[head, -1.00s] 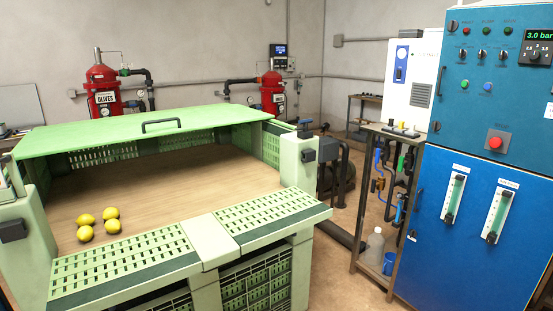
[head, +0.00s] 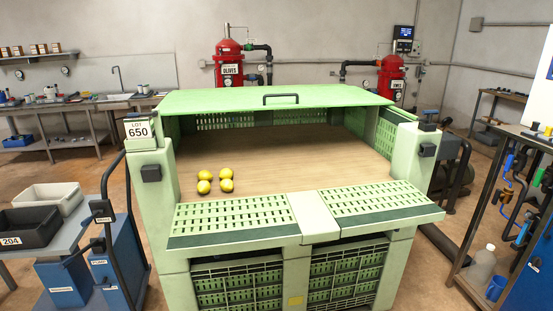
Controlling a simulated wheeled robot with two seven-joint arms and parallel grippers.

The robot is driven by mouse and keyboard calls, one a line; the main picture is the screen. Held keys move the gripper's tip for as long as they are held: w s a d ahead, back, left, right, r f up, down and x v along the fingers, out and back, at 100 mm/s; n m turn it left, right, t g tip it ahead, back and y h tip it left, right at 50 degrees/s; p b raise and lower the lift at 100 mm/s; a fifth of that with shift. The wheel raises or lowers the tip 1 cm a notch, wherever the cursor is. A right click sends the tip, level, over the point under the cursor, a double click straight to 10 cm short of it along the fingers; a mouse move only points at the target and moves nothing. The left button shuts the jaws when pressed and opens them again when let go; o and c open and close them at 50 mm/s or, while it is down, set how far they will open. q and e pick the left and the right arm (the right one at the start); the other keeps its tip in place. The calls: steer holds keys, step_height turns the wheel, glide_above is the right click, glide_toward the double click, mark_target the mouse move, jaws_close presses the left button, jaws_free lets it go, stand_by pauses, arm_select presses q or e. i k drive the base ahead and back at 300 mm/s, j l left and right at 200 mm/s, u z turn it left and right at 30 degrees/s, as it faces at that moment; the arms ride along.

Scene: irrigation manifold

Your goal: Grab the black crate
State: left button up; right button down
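The black crate (head: 30,229) is an open shallow box at the far left of the head view, with a white label reading 204 on its front. It sits on a grey-blue cart top, in front of a white-grey crate (head: 46,197). Its left end is cut off by the picture edge. Neither of my grippers shows in the head view.
A large green bin station (head: 302,210) fills the middle, with several yellow fruits (head: 215,187) on its wooden surface. A blue cart (head: 112,270) with a black handle stands between the crate and the station. A metal rack (head: 510,200) stands at right.

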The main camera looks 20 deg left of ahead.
mark_target(29, 227)
steer(key=u, duration=2.4)
steer(key=i+j+z, duration=0.4)
steer(key=i, duration=0.35)
steer(key=i+j+z, duration=0.45)
steer(key=i, duration=0.25)
